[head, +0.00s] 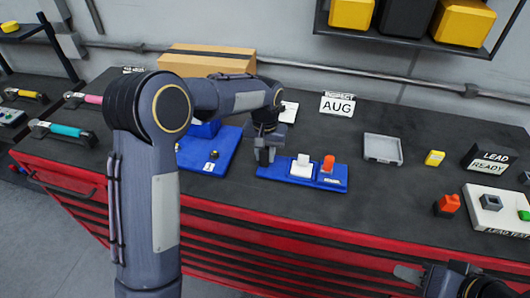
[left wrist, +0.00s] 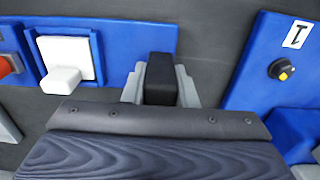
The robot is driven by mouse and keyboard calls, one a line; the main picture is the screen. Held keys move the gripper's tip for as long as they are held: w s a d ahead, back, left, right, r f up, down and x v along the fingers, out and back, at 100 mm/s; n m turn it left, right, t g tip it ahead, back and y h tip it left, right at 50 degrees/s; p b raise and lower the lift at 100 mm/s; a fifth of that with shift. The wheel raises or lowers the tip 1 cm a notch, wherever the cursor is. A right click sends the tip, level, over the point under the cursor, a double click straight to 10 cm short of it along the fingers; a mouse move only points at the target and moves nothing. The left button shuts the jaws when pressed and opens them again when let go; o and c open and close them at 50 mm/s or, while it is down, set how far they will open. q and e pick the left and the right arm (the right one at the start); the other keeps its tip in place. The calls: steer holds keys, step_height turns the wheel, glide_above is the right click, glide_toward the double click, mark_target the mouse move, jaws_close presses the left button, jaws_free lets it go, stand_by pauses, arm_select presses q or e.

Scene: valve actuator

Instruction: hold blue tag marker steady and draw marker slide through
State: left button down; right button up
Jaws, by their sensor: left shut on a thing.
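The blue tag marker (head: 272,170) lies on the bench as a long blue base with a white slide (head: 301,166) and an orange-red part (head: 328,163). The white slide also shows at the left of the left wrist view (left wrist: 67,60). My left gripper (head: 265,155) is at the marker's left end in the head view. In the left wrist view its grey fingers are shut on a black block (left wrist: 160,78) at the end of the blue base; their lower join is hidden. My right gripper (head: 432,275) is partly in view at the bottom right, apart from the marker; its opening is unclear.
Another blue board marked 1 (head: 222,157) lies left of the marker. A grey tray (head: 382,149), a yellow block (head: 434,158), a red-topped block (head: 447,204) and a white lead test board (head: 497,222) stand to the right. The dark bench top (head: 370,200) is clear in front.

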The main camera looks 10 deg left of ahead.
steer(key=shift+o, duration=0.4)
stand_by(0.8)
steer(key=w+a+m+g+y, duration=0.4)
steer(key=w+a+m+y, duration=0.35)
steer(key=w, duration=0.55)
steer(key=m+t+y, duration=0.3)
steer(key=m+y, duration=0.3)
steer(key=m, duration=0.6)
glide_toward(328, 162)
steer(key=shift+w+a+f+n, duration=0.15)
steer(key=shift+w+a+f, duration=0.15)
steer(key=shift+a, duration=0.2)
steer(key=shift+w+a+f+n, duration=0.1)
steer(key=shift+w+a+f, duration=0.15)
steer(key=shift+w+a, duration=0.25)
steer(key=shift+w+a+f, duration=0.15)
steer(key=shift+w+a, duration=0.1)
steer(key=shift+a, duration=0.3)
steer(key=x, duration=0.6)
steer(key=shift+a, duration=0.25)
